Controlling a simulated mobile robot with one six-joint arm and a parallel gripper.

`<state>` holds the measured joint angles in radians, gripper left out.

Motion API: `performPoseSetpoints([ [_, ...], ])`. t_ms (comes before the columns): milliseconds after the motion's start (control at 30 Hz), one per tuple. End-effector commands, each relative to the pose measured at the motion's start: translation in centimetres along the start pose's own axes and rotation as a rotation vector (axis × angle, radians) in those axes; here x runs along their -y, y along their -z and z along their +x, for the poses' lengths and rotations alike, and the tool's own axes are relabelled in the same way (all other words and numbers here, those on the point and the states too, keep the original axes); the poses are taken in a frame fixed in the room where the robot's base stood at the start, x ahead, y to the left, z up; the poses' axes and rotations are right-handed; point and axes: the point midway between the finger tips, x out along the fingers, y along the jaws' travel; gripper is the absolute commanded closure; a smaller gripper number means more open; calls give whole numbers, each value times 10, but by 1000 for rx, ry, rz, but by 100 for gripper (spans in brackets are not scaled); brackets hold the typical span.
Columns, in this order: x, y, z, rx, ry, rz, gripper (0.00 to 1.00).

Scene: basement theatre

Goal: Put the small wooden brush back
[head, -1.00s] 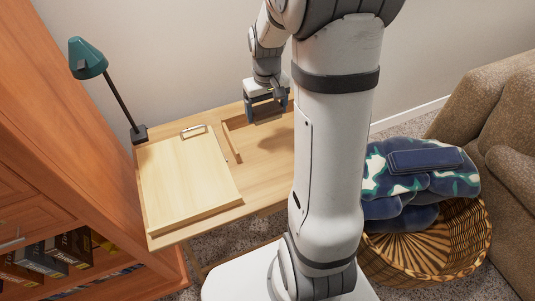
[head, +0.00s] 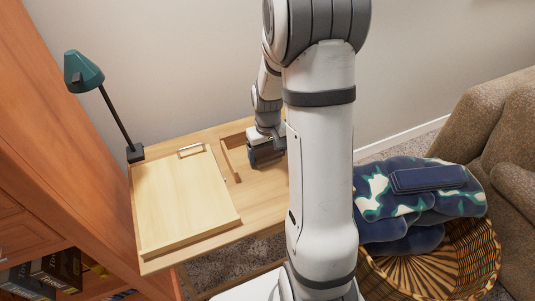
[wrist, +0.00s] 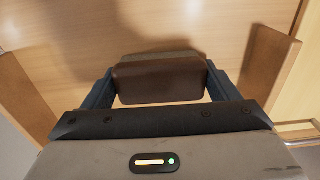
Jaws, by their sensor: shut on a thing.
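My gripper (head: 267,160) is low over the back part of the wooden desk (head: 262,197), close beside my own arm column in the head view. It is shut on the small wooden brush (wrist: 160,82), a dark brown block with a paler greyish strip along its far side. In the wrist view the brush spans the space between my two blue-grey fingers (wrist: 160,90). In the head view the brush is mostly hidden by the gripper. I cannot tell whether its underside touches the desk.
Raised wooden strips (head: 229,160) stand left of the gripper; one shows at right in the wrist view (wrist: 270,70). A pale board with a metal clip (head: 185,205) covers the desk's left. A green lamp (head: 84,72) stands behind. A wicker basket (head: 440,270) holds blankets.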

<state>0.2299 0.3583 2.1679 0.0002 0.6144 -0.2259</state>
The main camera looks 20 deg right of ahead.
Motion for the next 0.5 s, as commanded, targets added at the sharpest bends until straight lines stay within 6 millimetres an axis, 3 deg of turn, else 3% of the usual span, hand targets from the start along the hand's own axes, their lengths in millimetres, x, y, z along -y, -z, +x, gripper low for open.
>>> performPoseSetpoints([
  [233,0,0,4,0,0,-1,47],
  [267,0,0,3,0,0,-1,17],
  [500,0,0,2,0,0,-1,0],
])
